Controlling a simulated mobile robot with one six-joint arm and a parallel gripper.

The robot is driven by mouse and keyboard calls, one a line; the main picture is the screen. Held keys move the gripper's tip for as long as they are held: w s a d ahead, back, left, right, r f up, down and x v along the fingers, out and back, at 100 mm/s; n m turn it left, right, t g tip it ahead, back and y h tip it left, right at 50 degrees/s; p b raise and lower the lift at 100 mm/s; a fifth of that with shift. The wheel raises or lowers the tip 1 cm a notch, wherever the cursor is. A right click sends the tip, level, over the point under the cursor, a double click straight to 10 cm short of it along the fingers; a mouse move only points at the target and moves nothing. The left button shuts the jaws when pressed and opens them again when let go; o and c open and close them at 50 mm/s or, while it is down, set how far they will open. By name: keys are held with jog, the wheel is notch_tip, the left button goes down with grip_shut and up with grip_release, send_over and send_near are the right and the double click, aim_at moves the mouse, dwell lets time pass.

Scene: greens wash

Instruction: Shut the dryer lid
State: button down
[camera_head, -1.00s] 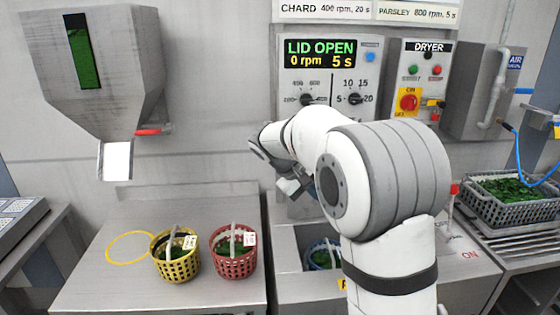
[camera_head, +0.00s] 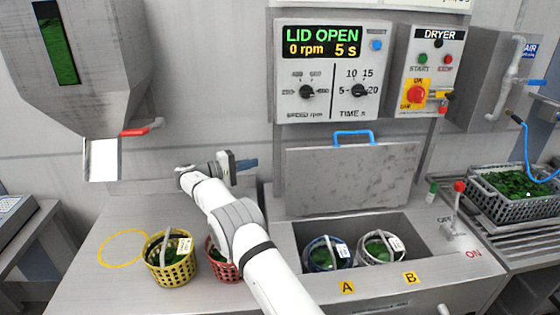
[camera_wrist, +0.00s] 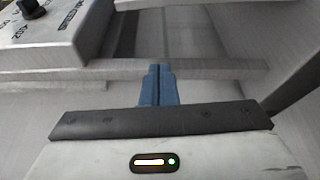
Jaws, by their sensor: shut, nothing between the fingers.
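The dryer lid (camera_head: 352,180) is a grey metal plate standing upright, open, at the back of the dryer opening, with a blue handle (camera_head: 354,136) on its top edge. The open dryer well (camera_head: 312,238) holds a blue basket (camera_head: 326,254) and a white basket (camera_head: 380,249) with greens, above labels A and B. My gripper (camera_head: 248,164) is shut and empty, left of the lid and apart from it. In the wrist view the shut blue fingers (camera_wrist: 158,84) point at the grey wall area; the lid is not clearly identifiable there.
A display (camera_head: 322,42) reads LID OPEN, 0 rpm, 5 s. A yellow basket (camera_head: 170,258) and a red basket (camera_head: 217,254), partly behind my arm, stand on the left counter. A red-knobbed lever (camera_head: 458,188) stands right of the well. A grey crate of greens (camera_head: 515,190) is far right.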

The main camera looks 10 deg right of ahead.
jog(key=p+x, duration=0.3)
jog(key=x, duration=0.7)
jog(key=s, duration=0.1)
jog(key=s+p, duration=0.1)
jog(key=s, duration=0.2)
jog(key=shift+s+r+p, duration=0.1)
jog(key=shift+r+p, duration=0.15)
jog(key=shift+p, duration=0.05)
jog(key=shift+f+b, duration=0.15)
jog(key=shift+b, duration=0.2)
